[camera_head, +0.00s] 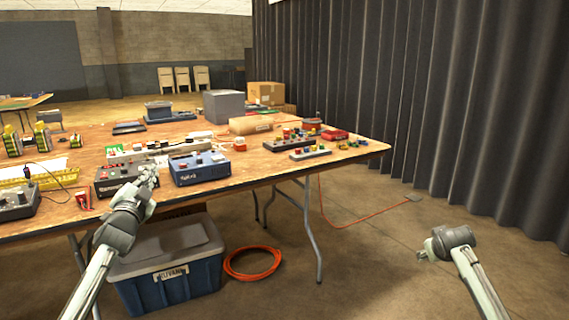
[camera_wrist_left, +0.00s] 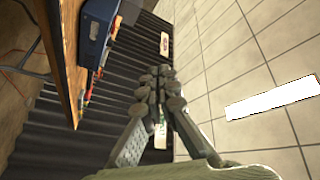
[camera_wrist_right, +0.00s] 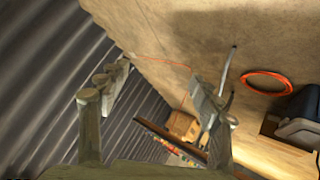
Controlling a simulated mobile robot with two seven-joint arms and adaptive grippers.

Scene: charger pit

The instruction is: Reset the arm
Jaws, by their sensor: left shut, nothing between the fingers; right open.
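My left gripper (camera_head: 150,172) points up and forward over the near edge of the table, in front of the blue box and the dark box. In the left wrist view (camera_wrist_left: 158,82) its fingers meet and hold nothing. My right gripper (camera_head: 422,254) is low at the right, over the bare floor and clear of the table. In the right wrist view (camera_wrist_right: 160,85) its fingers stand wide apart with nothing between them. In the head view the right fingers are small and partly hidden by the wrist.
The wooden table (camera_head: 262,165) bears a blue box (camera_head: 200,168), a dark box (camera_head: 118,179), a yellow tray (camera_head: 40,173) and button panels (camera_head: 310,152). A blue cooler (camera_head: 170,272) and orange cable coil (camera_head: 252,263) are below. A dark curtain (camera_head: 430,90) stands behind; floor at right is clear.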

